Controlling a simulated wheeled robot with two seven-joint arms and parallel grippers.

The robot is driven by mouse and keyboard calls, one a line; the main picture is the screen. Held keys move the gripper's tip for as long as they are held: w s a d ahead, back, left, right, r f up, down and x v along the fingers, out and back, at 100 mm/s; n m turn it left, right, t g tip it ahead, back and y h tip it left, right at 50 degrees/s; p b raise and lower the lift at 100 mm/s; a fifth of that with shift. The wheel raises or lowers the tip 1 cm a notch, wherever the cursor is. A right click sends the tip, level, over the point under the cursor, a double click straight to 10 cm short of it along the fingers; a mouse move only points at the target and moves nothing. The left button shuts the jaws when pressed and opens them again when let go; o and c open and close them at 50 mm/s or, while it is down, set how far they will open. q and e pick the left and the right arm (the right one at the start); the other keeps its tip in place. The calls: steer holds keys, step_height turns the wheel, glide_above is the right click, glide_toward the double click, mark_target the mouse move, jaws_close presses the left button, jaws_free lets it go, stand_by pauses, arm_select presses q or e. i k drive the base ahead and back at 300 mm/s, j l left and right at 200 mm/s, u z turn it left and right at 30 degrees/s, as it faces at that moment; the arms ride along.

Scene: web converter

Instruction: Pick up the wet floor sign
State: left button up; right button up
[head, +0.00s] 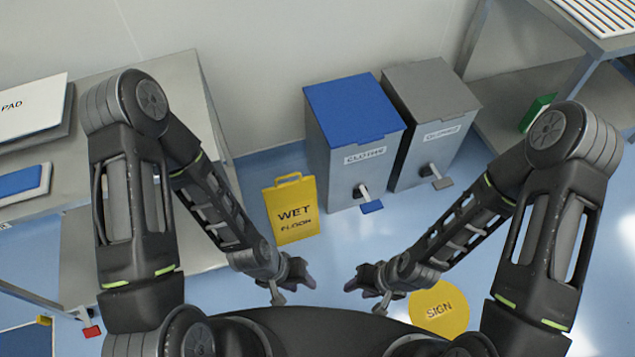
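The yellow wet floor sign (291,229) stands upright on the blue floor, left of the bins. It has a handle on top and the words "WET FLOOR" on its face. My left gripper (296,292) is in front of the sign in the picture, below its lower edge and apart from it. Its fingers are spread and empty. My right gripper (365,294) is further right, also with spread, empty fingers. A yellow round piece marked "SIGN" (440,308) shows at the lower right, partly hidden by my body.
A blue-lidded bin (353,101) and a grey-lidded bin (431,88) stand behind the sign, with pedals in front. A metal table (172,85) is at the left, and a metal rack (608,43) at the right. The floor between my grippers and the bins is clear.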

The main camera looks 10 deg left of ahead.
mark_target(292, 208)
steer(key=i+l, duration=0.3)
steer(key=i+l+u, duration=0.15)
steer(key=l, duration=0.35)
steer(key=i+l, duration=0.35)
steer(key=l+u, duration=0.05)
steer(key=l, duration=0.05)
